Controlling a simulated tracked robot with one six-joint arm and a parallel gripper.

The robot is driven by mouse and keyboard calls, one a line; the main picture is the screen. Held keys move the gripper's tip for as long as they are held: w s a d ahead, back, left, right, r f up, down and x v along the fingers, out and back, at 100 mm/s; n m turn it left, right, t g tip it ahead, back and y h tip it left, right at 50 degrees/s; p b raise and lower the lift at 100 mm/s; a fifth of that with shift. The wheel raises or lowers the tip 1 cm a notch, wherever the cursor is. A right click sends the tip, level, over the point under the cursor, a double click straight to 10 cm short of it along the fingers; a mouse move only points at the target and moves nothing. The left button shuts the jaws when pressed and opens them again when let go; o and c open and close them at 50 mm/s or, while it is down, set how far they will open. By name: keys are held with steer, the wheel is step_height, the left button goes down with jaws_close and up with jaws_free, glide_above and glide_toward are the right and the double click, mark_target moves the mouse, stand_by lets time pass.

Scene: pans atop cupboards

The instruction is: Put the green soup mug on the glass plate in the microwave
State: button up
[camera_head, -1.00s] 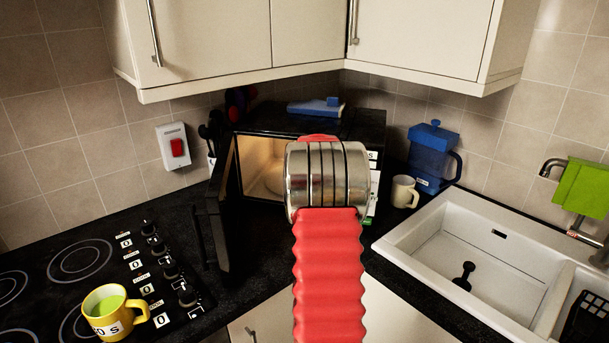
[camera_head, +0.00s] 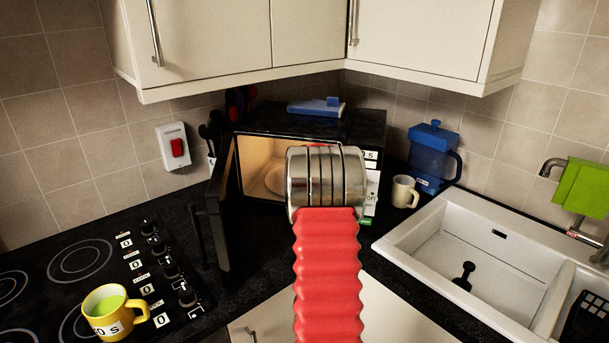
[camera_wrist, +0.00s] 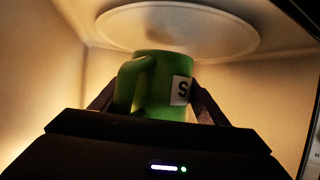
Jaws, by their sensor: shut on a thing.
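The green soup mug (camera_wrist: 150,92), with a white label marked S, is between the two dark fingers of my gripper (camera_wrist: 155,100) in the wrist view. My gripper is shut on it inside the lit microwave. The round glass plate (camera_wrist: 180,28) shows just past the mug, at the top of the wrist picture. The mug's end overlaps the plate's edge there; I cannot tell whether they touch. In the head view the microwave (camera_head: 262,122) is open and part of the plate (camera_head: 276,179) shows inside. My arm hides the gripper and green mug there.
The open microwave door (camera_head: 216,220) stands left of the opening. A yellow mug (camera_head: 103,306) sits on the hob at lower left. A cream mug (camera_head: 404,191) and blue jug (camera_head: 433,155) stand right of the microwave, near the sink (camera_head: 450,245). Cupboards (camera_head: 420,40) hang above.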

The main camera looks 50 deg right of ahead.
step_height(320, 180, down, 2)
steer(key=shift+f, duration=0.1)
steer(key=shift+w+d+f, duration=0.1)
steer(key=shift+d+f, duration=0.1)
steer(key=o, duration=1.5)
steer(key=shift+f, duration=0.2)
steer(key=shift+r, duration=0.15)
steer(key=shift+v, duration=6)
steer(key=shift+a, duration=0.15)
